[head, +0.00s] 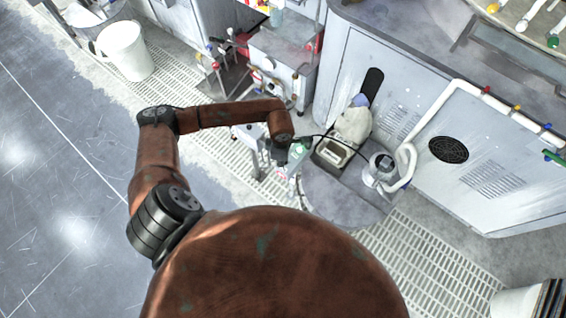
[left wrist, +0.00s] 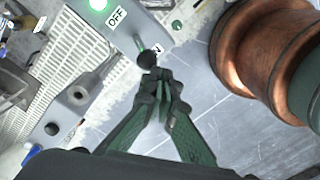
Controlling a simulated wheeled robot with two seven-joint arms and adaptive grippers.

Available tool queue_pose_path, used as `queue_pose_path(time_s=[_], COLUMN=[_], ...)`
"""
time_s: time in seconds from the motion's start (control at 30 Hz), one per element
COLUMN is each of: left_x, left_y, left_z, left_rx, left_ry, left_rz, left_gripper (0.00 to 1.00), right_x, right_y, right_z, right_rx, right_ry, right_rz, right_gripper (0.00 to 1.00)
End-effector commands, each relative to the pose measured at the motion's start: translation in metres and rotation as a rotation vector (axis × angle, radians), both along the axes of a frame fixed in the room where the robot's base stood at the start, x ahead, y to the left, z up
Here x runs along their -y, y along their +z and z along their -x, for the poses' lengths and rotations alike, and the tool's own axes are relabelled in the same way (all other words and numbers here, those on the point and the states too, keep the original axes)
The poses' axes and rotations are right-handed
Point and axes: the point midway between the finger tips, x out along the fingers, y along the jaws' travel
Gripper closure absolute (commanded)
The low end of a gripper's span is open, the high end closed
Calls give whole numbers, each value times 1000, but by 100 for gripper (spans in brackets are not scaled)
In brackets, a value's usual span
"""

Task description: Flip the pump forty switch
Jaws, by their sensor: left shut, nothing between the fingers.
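A grey switch box (left wrist: 160,22) shows at the top of the left wrist view, with an OFF label (left wrist: 116,16) and a second label, partly covered, that ends in N (left wrist: 155,50). A lever with a black ball knob (left wrist: 147,60) points down toward the second label. A green lamp (left wrist: 97,4) glows on the box. My left gripper (left wrist: 160,88) is shut and empty, its fingertips just below the knob; I cannot tell whether they touch it. In the head view the left gripper (head: 284,152) is small, and the lever is not distinguishable there. My right gripper is not in view.
A second grey box with a dark round button (left wrist: 77,95) lies left of the fingers. In the head view a pale basin (head: 335,152) and a white pipe (head: 407,158) stand right of the gripper. A white bucket (head: 125,50) stands at the upper left; the left floor is clear.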

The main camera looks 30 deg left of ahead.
Motion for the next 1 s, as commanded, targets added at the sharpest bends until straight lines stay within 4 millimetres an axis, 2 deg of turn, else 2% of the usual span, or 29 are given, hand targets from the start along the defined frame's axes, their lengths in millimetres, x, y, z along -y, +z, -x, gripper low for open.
queue_pose_path(time_s=[0.7,0.87,1.0], left_x=[0,-1,-1], left_y=[-11,-8,2], left_z=[0,0,0], left_rx=[0,0,1], left_ry=[0,0,1], left_rz=[-1,-1,-2], left_gripper=[100,100,100], right_x=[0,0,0], right_y=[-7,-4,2], right_z=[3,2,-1], right_rx=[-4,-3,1], right_ry=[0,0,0], right_rz=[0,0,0], right_gripper=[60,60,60])
